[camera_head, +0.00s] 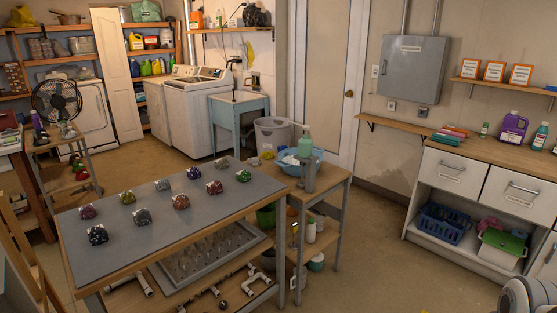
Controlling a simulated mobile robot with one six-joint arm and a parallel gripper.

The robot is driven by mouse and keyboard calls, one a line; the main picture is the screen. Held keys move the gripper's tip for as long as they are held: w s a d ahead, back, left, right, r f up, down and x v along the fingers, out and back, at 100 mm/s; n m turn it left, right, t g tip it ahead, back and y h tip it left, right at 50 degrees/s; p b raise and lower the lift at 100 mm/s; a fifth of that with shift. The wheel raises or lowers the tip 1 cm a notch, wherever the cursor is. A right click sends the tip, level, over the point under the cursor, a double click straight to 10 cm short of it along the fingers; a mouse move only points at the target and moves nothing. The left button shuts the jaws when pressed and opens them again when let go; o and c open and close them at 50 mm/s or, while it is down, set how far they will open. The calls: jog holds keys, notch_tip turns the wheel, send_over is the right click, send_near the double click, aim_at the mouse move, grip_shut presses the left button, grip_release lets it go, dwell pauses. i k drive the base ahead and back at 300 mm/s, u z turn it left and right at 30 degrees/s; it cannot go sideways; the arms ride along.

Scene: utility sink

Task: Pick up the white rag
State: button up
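I cannot make out a clear white rag in the head view. A pale patch (289,159) shows at a blue basin (316,165) on the small wooden side table; it is too small to tell whether it is cloth. A grey upright container and a pale green bottle (305,146) partly hide the basin. The utility sink (239,101) is pale with blue-green legs, beside the washers at the back. White rounded parts of my arm show at the bottom right corner. My gripper is not in view.
A grey-topped workbench (155,228) with several coloured lumps stands in front at left. A grey bucket (272,134) stands behind the side table. A white counter (470,180) with bottles lines the right wall. Brown floor (375,250) is clear between the side table and counter.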

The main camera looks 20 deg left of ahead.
aim_at(254, 162)
jog(key=u, duration=0.65)
jog(key=i, duration=0.95)
jog(key=u, duration=0.5)
jog(key=k, duration=0.9)
jog(key=u, duration=0.15)
jog(key=i, duration=0.95)
jog(key=z, duration=0.05)
